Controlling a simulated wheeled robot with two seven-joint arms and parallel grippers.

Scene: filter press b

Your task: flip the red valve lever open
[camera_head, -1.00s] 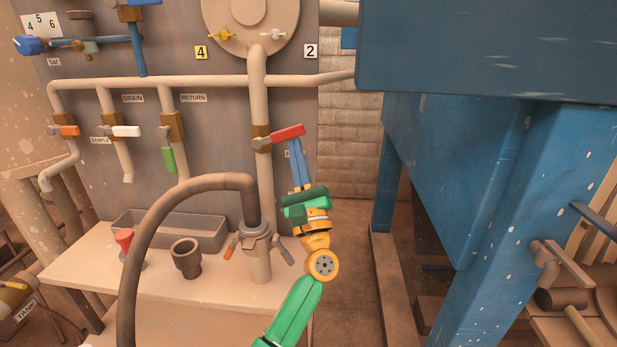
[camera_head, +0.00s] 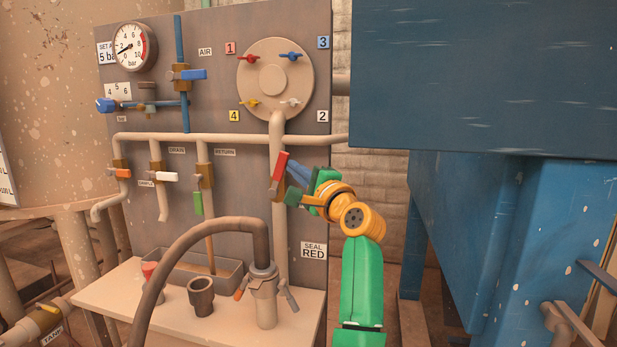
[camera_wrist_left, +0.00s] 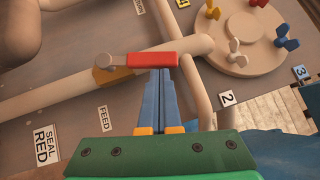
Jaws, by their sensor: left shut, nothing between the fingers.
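The red valve lever (camera_head: 281,168) is on the vertical feed pipe (camera_head: 278,225) of the grey panel. It points up and slightly right, near the line of the pipe. In the left wrist view the red lever (camera_wrist_left: 152,60) lies at a small angle to the pipe, with its round pivot (camera_wrist_left: 106,62) at its left end. My left gripper (camera_head: 291,170) is beside the lever, on its right. Its blue fingers (camera_wrist_left: 155,75) are shut and empty, with the tips at the lever's edge and seeming to touch it. My right gripper is not in view.
Orange (camera_head: 118,172), white (camera_head: 166,177) and green (camera_head: 198,203) levers sit to the left on the panel. A round flange (camera_head: 275,52) with small coloured valves is above. A dark hose (camera_head: 190,235) arches over the bench (camera_head: 120,300). A large blue frame (camera_head: 480,85) stands to the right.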

